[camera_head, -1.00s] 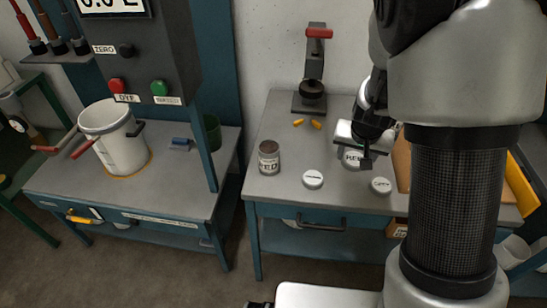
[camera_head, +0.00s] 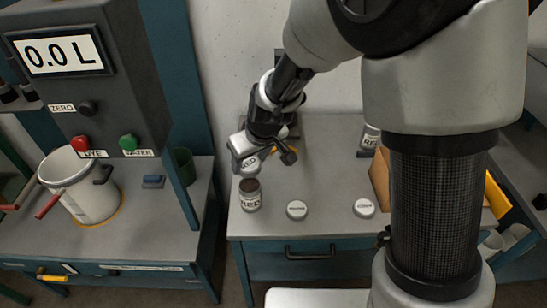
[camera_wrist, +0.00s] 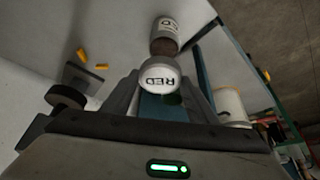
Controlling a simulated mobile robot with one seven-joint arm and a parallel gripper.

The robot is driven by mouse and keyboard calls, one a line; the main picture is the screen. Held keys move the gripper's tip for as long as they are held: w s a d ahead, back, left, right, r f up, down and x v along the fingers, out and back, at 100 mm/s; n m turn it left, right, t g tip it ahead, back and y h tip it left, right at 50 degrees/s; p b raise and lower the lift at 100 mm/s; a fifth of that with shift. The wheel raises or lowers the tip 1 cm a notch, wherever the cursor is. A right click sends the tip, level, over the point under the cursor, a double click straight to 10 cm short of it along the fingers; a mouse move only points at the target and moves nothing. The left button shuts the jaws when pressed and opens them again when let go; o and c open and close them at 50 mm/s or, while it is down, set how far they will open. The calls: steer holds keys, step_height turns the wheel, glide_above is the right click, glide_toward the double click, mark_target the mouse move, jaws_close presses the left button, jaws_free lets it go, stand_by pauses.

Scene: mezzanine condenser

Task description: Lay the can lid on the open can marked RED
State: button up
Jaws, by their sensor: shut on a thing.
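The can lid (camera_head: 249,165), white and marked RED, is held in my gripper (camera_head: 263,150). My gripper is shut on it. The lid also shows between the fingers in the wrist view (camera_wrist: 160,76). The open can marked RED (camera_head: 250,198) stands upright on the bench, with a dark open top. In the head view the lid is just above the can's mouth and looks tilted. In the wrist view the can (camera_wrist: 168,28) shows beyond the lid, and the lid's edge overlaps the can's dark top. I cannot tell whether they touch.
Two other white lids (camera_head: 297,209) and (camera_head: 364,208) lie on the grey bench (camera_head: 330,225). Another can (camera_head: 371,137) stands at the back right. A control box (camera_head: 85,80) rises left of the bench, above a white bucket (camera_head: 85,190). A yellow piece lies behind my gripper.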

mark_target(251, 186)
steer(key=shift+a+r, duration=0.1)
steer(key=shift+a, duration=0.1)
steer(key=shift+d+b, duration=0.1)
steer(key=shift+b, duration=0.2)
step_height(251, 186, down, 7)
steer(key=b, duration=0.6)
steer(key=shift+r, duration=0.15)
steer(key=o, duration=1.1)
steer(key=p+v, duration=0.2)
steer(key=v, duration=1.5)
steer(key=shift+s+d+r, duration=0.15)
steer(key=shift+r, duration=0.05)
